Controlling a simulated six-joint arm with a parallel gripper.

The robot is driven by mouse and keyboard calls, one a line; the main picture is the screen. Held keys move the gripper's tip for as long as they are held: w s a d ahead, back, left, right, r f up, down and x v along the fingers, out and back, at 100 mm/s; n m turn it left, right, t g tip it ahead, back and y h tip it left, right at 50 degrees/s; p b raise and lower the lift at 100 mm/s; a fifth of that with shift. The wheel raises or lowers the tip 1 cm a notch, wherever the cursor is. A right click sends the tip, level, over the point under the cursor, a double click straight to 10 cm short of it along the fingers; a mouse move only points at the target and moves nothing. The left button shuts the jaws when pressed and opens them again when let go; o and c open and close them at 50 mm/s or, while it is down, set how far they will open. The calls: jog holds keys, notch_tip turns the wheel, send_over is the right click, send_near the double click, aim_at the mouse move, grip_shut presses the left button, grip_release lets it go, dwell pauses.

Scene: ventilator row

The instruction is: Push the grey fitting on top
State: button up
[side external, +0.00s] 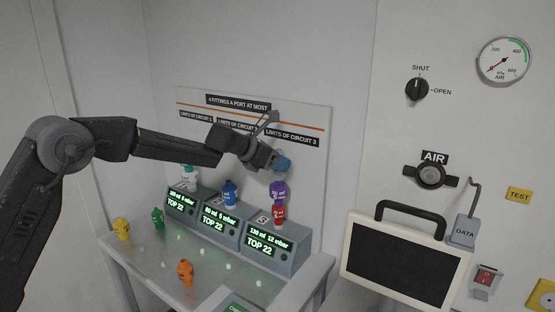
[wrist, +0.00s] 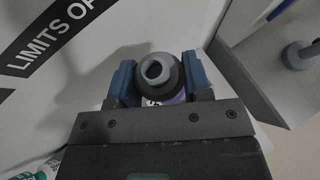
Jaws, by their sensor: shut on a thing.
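The grey fitting (wrist: 158,72) sits between the blue fingers of my gripper (wrist: 160,80) in the wrist view, its round open end facing the camera. In the side view my gripper (side external: 282,164) is shut on it and its fingers hide it. Right below the fingers is a purple fitting (side external: 278,190), stacked on a red fitting (side external: 279,216) at port 3 of the right-hand unit (side external: 273,245). A bit of purple (wrist: 177,99) shows under the grey fitting in the wrist view. I cannot tell whether grey and purple touch.
A blue fitting (side external: 230,192) stands on the middle unit and a white-and-teal one (side external: 190,177) on the left unit. Yellow (side external: 122,228), green (side external: 158,219) and orange (side external: 185,273) fittings stand on the table. The labelled board (side external: 320,170) is close behind my gripper.

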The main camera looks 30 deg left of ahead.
jog(key=shift+f, duration=1.35)
dwell(0.4)
jog(key=o, duration=0.9)
jog(key=shift+c, duration=0.2)
jog(key=o, duration=0.5)
jog(key=shift+r, duration=0.25)
